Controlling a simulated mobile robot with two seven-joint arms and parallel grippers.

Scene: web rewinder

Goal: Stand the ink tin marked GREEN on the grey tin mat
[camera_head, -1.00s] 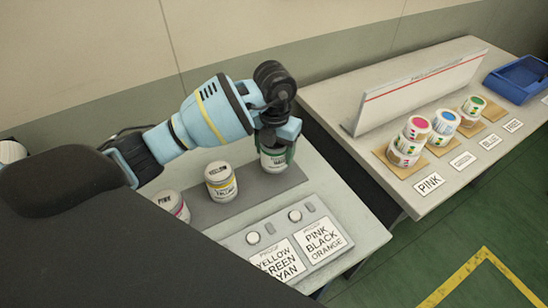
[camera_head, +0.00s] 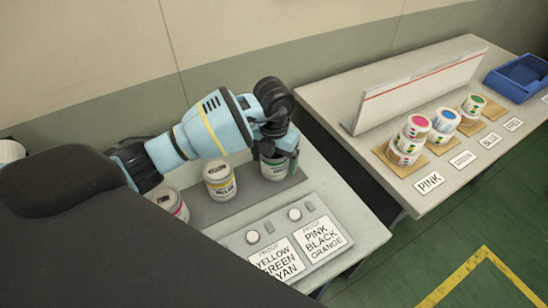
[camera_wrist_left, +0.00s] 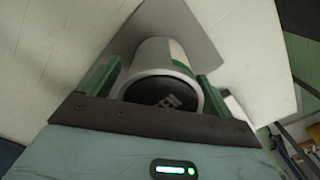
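The ink tin (camera_head: 274,168) is white with a green band and a dark lid. It is upright at the right end of the grey tin mat (camera_head: 205,211), with its base at or very close to the mat. My left gripper (camera_head: 279,155) comes down over it. In the left wrist view, the tin (camera_wrist_left: 162,62) sits between the green fingers, which lie close against both sides. The lid lettering is only partly readable. My right gripper is out of view.
A YELLOW tin (camera_head: 220,182) and a PINK tin (camera_head: 172,204) stand left on the mat. A proof panel (camera_head: 268,239) with buttons and cards lies in front. The right table holds a PINK card (camera_head: 429,182), stacked rolls (camera_head: 409,140) and a blue tray (camera_head: 519,78).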

